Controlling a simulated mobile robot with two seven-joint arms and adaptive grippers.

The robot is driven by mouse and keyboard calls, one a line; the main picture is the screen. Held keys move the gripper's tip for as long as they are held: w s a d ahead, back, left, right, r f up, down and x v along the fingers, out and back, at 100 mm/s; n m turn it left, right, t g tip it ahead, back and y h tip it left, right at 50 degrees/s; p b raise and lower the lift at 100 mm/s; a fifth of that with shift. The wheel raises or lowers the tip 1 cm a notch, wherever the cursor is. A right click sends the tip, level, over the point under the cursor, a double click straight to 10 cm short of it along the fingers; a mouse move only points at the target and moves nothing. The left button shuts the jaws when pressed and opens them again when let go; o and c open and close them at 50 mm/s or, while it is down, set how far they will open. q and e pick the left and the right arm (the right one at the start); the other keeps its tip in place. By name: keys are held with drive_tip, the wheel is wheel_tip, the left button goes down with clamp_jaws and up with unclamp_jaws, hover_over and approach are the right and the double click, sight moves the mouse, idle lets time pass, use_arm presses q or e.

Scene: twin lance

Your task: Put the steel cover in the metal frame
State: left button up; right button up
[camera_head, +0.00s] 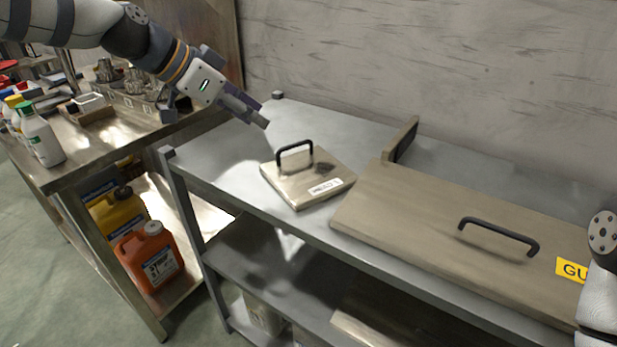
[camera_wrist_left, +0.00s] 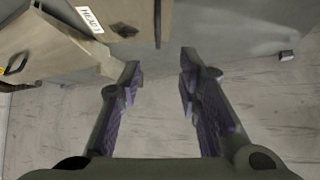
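Two flat, brushed-steel pieces with black handles lie on the grey table. The smaller steel plate (camera_head: 320,172) has a white label and an upright handle. It also shows at the top of the left wrist view (camera_wrist_left: 118,30). The larger steel panel (camera_head: 420,215) lies to its right, with a yellow label at its far end. I cannot tell which piece is the cover, and no empty frame is clearly seen. My left gripper (camera_head: 262,108) is above the table, behind and left of the small plate, apart from it. In the left wrist view its fingers (camera_wrist_left: 160,68) are open and empty.
A short upright steel piece (camera_head: 402,142) with a dark face stands behind the panel. A wall (camera_head: 430,70) runs behind the grey table (camera_head: 225,165). A bench with bottles (camera_head: 42,138) is at left; an orange canister (camera_head: 150,257) stands below. My right arm shows at the right edge.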

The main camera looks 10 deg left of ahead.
sight(309, 167)
use_arm(q)
drive_tip(key=b+x, duration=0.1)
drive_tip(key=x, duration=1)
drive_tip(key=shift+f, duration=0.35)
drive_tip(key=shift+s+r, duration=0.15)
drive_tip(key=shift+c, duration=0.3)
use_arm(e)
drive_tip(key=shift+s+a+f+g, duration=0.1)
drive_tip(key=shift+s+f+g, duration=0.4)
drive_tip(key=shift+s+f, duration=0.5)
use_arm(q)
clamp_jaws()
